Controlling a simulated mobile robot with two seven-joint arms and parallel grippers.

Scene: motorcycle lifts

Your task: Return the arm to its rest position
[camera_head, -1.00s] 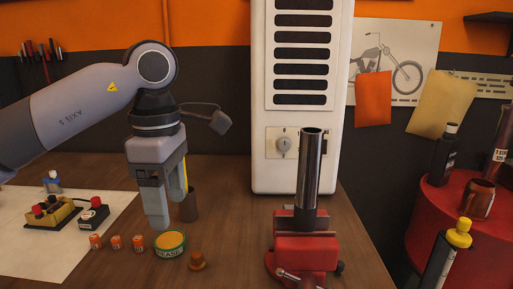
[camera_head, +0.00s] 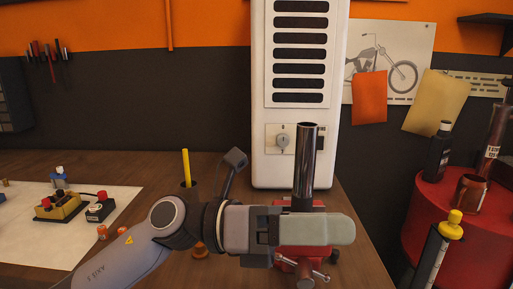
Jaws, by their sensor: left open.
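My left arm comes in from the bottom left, low over the workbench (camera_head: 60,161). My left gripper (camera_head: 345,231) lies level and points right. It is in front of the red vise (camera_head: 292,260) and covers much of it. Its fingers line up with the view, so the gap between them is hard to see, and I see nothing held. A dark metal tube (camera_head: 306,160) stands upright in the vise, behind the gripper. My right gripper is not in view.
A yellow stick (camera_head: 186,165) stands in a dark cup (camera_head: 187,192) behind my arm. A switch box (camera_head: 57,208) is on a white sheet (camera_head: 30,235) at left. A white cabinet (camera_head: 258,120) stands behind. A red drum (camera_head: 425,210) with bottles is at right.

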